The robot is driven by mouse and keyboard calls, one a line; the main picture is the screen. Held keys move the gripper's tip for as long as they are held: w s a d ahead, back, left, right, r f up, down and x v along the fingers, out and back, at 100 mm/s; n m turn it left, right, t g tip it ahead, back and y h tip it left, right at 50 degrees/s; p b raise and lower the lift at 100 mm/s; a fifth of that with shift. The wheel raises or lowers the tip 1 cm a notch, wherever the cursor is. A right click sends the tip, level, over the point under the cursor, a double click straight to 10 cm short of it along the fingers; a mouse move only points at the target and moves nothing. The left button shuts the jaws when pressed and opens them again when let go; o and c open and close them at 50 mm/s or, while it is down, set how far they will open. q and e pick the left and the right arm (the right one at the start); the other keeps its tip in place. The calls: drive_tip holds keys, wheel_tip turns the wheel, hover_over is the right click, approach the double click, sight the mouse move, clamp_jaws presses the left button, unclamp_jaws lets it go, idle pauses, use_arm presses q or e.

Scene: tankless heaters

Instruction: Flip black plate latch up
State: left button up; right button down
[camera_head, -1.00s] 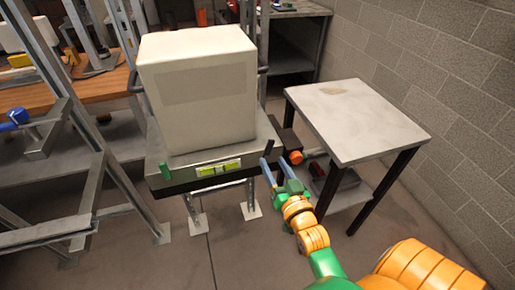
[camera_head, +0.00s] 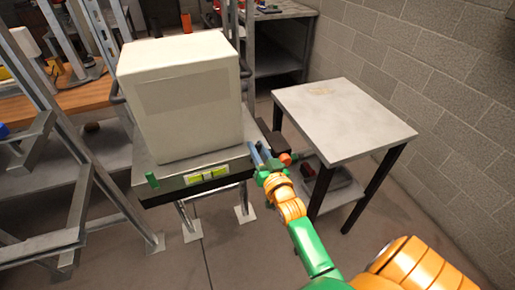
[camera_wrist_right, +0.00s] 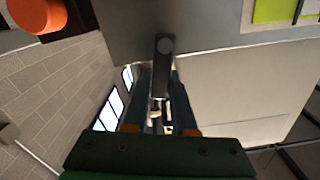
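The black plate latch (camera_wrist_right: 164,62) is a small dark bar with a round pivot on the front face of the grey base (camera_head: 170,184), at its right end. In the right wrist view it lies between the two fingers of my right gripper (camera_wrist_right: 160,105). The fingers are apart, one on each side of the latch, and contact cannot be told. In the head view my right gripper (camera_head: 258,157) is at the front right corner of the base and hides the latch. My left gripper is not in view.
A large white box (camera_head: 190,105) stands on the base. A green handle (camera_head: 152,180) is at the base's left end. An orange knob (camera_head: 285,159) on a dark part is right of my gripper. A grey-topped table (camera_head: 340,120) stands to the right.

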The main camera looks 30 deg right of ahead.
drive_tip(key=shift+a+r+n+p, duration=0.25)
drive_tip(key=shift+a+n+p, duration=0.1)
drive_tip(key=shift+n+p, duration=0.3)
drive_tip(key=shift+w+a+f+n, duration=0.2)
drive_tip(key=shift+a+n, duration=0.1)
drive_tip(key=shift+n, duration=0.55)
drive_tip(key=c, duration=0.7)
unclamp_jaws()
drive_tip(key=v, duration=0.7)
drive_tip(key=shift+s, duration=0.1)
